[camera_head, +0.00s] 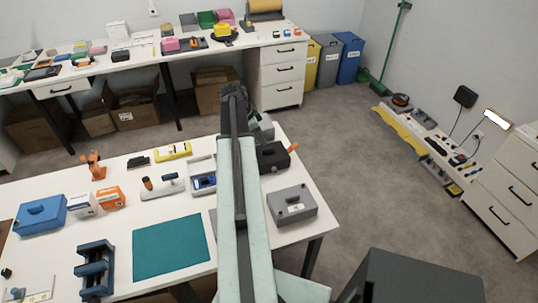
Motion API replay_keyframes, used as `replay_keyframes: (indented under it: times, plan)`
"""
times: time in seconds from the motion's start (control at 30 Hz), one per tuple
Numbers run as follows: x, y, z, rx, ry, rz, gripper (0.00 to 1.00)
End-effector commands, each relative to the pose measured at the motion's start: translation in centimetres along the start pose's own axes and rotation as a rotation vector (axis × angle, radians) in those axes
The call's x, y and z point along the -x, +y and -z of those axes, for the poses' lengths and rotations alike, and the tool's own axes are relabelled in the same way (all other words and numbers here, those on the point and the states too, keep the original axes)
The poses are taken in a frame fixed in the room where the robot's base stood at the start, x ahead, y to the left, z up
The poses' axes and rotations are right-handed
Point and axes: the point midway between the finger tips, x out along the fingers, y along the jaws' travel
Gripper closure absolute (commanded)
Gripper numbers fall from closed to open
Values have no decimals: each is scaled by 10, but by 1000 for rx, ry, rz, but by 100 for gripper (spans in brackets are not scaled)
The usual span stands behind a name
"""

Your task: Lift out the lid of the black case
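The black case (273,158) is a small dark box near the far right edge of the near white table, just right of my arm. My pale green and dark arm stretches over the table and hides the left part of the case. An orange piece (292,147) shows at its right end. The lid cannot be told apart from the case body at this size. The end of my arm bends down on the far side, near the case. My gripper's fingertips are hidden or too small to make out, so neither opening nor contact shows.
A grey case (292,205) sits in front of the black case. Left are a teal mat (170,247), a blue box (40,214), a blue clamp-like tool (95,268) and a yellow level (174,151). Open floor lies right of the table.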

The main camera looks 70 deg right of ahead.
Motion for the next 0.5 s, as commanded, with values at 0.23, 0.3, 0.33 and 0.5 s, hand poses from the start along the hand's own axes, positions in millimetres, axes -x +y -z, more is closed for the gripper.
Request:
replay_keyframes:
  times: [0.23, 0.3, 0.33, 0.5]
  plan:
    - [-22, 0, 0, 2, -1, 0, 62]
    - [-26, 0, -1, 2, -1, 0, 62]
    - [-29, 0, -1, 2, -1, 0, 62]
    - [-60, -2, 0, 1, -1, -1, 62]
